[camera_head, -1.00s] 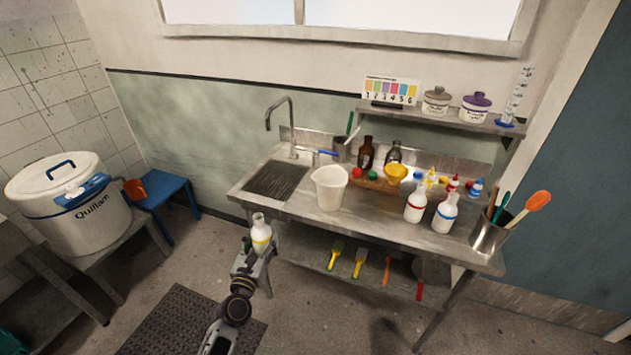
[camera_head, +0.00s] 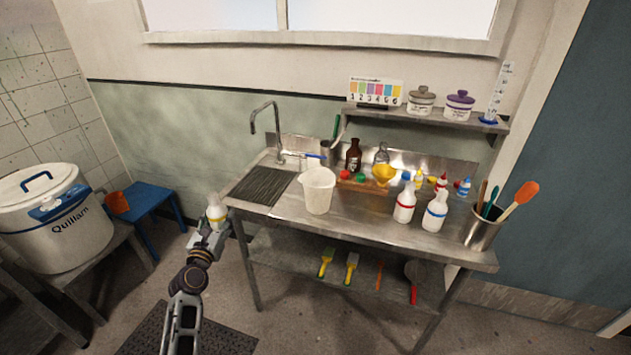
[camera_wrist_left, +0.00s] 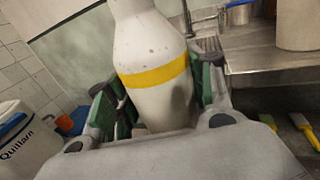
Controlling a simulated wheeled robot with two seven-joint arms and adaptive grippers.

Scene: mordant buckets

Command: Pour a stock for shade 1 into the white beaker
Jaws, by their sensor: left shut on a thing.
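The white beaker (camera_head: 318,191) stands upright on the steel counter, right of the sink. My left gripper (camera_head: 211,230) is shut on a white bottle with a yellow band (camera_head: 216,211). It holds the bottle roughly upright in front of the counter's left end, left of the beaker and apart from it. The left wrist view shows the yellow-banded bottle (camera_wrist_left: 155,75) between the fingers, its top cut off. A red-banded white bottle (camera_head: 404,205) and a blue-banded white bottle (camera_head: 435,212) stand on the counter to the right. The shade card (camera_head: 376,92) with numbered colours stands on the shelf. My right gripper is not seen.
The sink (camera_head: 258,186) and its tap (camera_head: 268,125) are left of the beaker. Brown bottle (camera_head: 353,155), yellow funnel (camera_head: 384,173) and small dropper bottles stand behind. A steel utensil pot (camera_head: 481,232) is at the right end. Brushes lie on the lower shelf.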

